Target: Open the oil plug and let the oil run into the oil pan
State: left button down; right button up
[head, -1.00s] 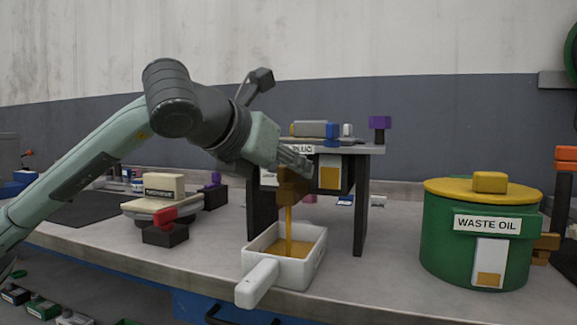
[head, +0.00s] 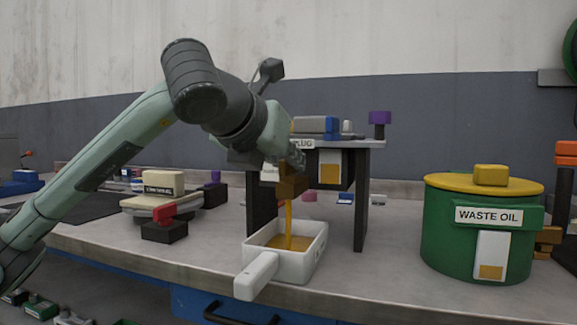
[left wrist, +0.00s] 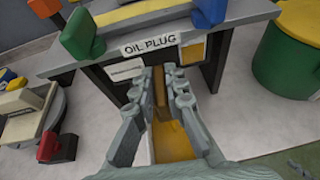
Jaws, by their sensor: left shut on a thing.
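My left gripper (head: 288,168) is shut on the brown oil plug (head: 292,185) below the bench-top stand labelled OIL PLUG (left wrist: 150,46). In the left wrist view the plug (left wrist: 160,88) shows between the two grey fingers (left wrist: 158,105). An amber oil stream (head: 288,222) runs down from the plug area into the white oil pan (head: 259,277), which stands on the bench under it with its handle toward me. Amber oil (head: 284,241) lies in the pan. The fingers partly hide the plug's seat. My right gripper is not in view.
A green waste oil drum (head: 447,235) with a yellow lid (head: 450,184) stands at the right. Bench surface (head: 375,265) between the pan and the drum is clear.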

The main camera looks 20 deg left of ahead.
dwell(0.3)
pick_arm(q)
jog(key=c, duration=1.6)
grip_release()
jog(key=shift+o, duration=0.2)
jog(key=shift+s+r, duration=0.1)
jog(key=v, duration=1.1)
jog(key=shift+s, duration=0.4)
